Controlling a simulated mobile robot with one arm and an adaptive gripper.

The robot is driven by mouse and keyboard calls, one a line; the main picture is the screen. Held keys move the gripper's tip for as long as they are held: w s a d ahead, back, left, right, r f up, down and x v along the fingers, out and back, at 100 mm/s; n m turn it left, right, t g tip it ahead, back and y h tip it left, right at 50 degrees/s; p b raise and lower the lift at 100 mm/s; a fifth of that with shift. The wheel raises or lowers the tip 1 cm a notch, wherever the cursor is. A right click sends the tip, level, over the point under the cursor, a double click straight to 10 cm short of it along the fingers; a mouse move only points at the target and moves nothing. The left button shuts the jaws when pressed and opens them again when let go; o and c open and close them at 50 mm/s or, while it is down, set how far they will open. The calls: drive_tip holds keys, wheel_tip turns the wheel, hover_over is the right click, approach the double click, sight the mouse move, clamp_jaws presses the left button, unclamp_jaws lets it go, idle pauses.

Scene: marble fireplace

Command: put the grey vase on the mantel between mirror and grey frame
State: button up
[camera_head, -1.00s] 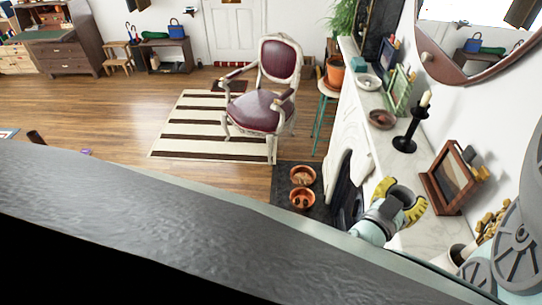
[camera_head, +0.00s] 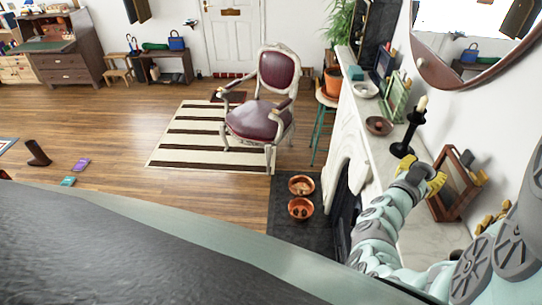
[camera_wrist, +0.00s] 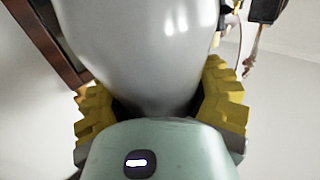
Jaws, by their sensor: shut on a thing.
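The grey vase (camera_wrist: 145,50) fills the top middle of the wrist view, glossy and pale, between the yellow fingers of my gripper (camera_wrist: 160,104). In the head view my gripper (camera_head: 425,178) is beside the brown wooden frame, at the mantel's near part; only a small dark grey bit of the vase shows between its fingers. The vase's base is hidden. The mantel (camera_head: 375,150) is a long white marble shelf. The round brown-rimmed mirror (camera_head: 438,80) hangs on the wall above it. I cannot tell which frame is the grey one.
A black candle holder (camera_head: 408,140) with a candle stands just beyond my gripper. The wooden frame (camera_head: 453,190) leans close on the right. A brown bowl (camera_head: 379,126), green frame (camera_head: 397,98) and pale dish (camera_head: 365,89) stand farther along. Bare marble shows between bowl and candle holder.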

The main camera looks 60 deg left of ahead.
drive_tip(key=shift+w, duration=0.5)
wheel_tip(320, 180, down, 4)
drive_tip(key=b, duration=0.3)
drive_tip(key=shift+a+r, duration=0.1)
drive_tip(key=shift+r, duration=0.15)
drive_tip(key=o, duration=1.4)
drive_tip(key=shift+s, duration=0.2)
drive_tip(key=s+d+p, duration=0.1)
drive_tip(key=s, duration=1)
drive_tip(key=shift+s+d+p, duration=0.25)
drive_tip(key=shift+p, duration=0.1)
